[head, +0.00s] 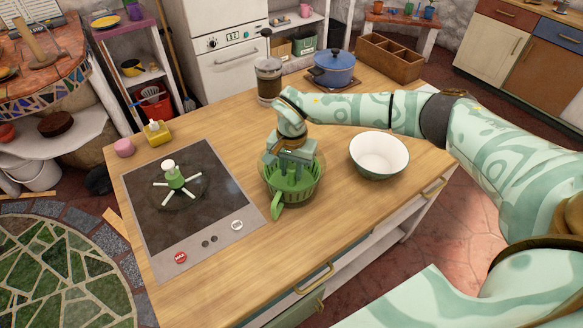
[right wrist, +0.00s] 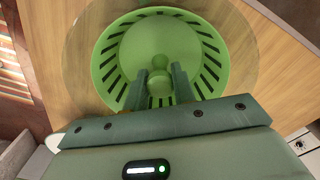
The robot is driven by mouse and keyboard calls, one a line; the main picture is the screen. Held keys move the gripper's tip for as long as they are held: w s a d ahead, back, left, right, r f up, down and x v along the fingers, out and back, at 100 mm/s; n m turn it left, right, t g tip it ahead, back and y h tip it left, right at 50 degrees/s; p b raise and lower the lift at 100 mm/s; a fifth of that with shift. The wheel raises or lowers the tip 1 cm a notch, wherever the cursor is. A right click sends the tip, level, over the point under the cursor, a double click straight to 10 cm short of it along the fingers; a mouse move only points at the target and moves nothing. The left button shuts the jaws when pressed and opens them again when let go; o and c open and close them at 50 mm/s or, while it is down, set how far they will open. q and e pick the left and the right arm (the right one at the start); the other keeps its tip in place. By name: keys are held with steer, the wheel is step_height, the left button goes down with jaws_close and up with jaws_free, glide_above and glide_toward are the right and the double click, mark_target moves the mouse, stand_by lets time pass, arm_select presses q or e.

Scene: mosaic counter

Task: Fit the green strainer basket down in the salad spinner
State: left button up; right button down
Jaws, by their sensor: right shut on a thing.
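The green strainer basket (head: 306,190) is slotted, with a knob at its centre. It is within the outline of the salad spinner's clear bowl (head: 264,170), which stands on the wooden counter and has a green handle (head: 278,211). The right wrist view shows the basket (right wrist: 107,62) roughly centred in the clear rim (right wrist: 76,62). I cannot tell whether it rests on the bowl's floor. My right gripper (head: 290,172) is shut on the basket's central knob from above; its fingers (right wrist: 163,88) flank the knob. My left gripper is not in view.
A white bowl (head: 379,153) stands close on the right. A black cooktop (head: 205,205) on the left bears a clear disc with white spokes and a green-and-white knob (head: 175,175). Behind are a coffee press (head: 269,78), a blue pot (head: 333,70) and a wooden box (head: 390,57).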

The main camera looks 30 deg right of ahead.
mark_target(292, 167)
steer(key=shift+f, duration=0.35)
steer(key=c, duration=1.1)
jaws_free()
steer(key=shift+r, duration=0.1)
step_height(292, 167, up, 16)
steer(key=shift+r+p, duration=0.1)
steer(key=shift+p, duration=0.5)
